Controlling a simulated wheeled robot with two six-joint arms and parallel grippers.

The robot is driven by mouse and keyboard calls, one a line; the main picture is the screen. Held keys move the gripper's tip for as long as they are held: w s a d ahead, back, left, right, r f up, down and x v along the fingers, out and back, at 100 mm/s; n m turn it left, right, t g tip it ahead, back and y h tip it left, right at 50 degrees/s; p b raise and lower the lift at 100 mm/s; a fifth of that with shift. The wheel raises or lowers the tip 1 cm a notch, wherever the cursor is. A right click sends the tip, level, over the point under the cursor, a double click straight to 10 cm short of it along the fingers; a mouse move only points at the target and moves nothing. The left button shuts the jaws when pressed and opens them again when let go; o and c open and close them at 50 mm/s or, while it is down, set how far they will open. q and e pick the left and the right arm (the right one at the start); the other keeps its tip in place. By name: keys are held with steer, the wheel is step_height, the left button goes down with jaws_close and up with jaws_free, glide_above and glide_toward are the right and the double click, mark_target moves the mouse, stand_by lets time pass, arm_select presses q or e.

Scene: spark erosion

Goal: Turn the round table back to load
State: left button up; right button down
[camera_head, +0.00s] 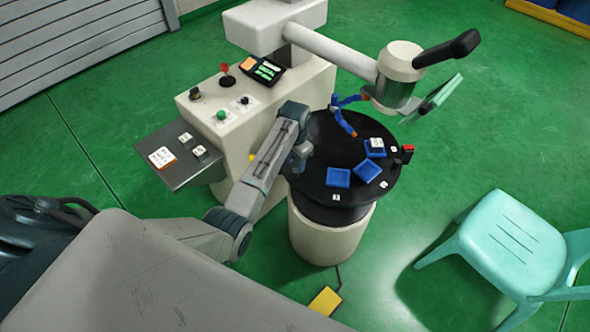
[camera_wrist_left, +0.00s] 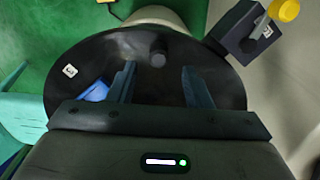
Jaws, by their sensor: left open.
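The round table (camera_head: 330,152) is a black disc on a pale round pedestal, in the middle of the head view. It fills the upper part of the left wrist view (camera_wrist_left: 225,75). My left gripper (camera_head: 303,153) is open over the table's left side. In the left wrist view its two fingers (camera_wrist_left: 158,75) stand apart with nothing between them. A short black knob (camera_wrist_left: 157,53) stands on the disc just beyond the fingertips, roughly centred on the gap. I cannot tell the exact height between fingers and disc. My right gripper is not in view.
Blue trays (camera_head: 338,178) and small white labels lie on the disc. A black-and-red block (camera_head: 407,151) is at its right rim.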

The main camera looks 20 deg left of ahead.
mark_target(295, 170)
arm_select(q)
step_height(295, 170, down, 6)
steer(key=shift+f, duration=0.15)
steer(key=shift+d, duration=0.1)
steer(key=shift+c, duration=0.5)
jaws_close()
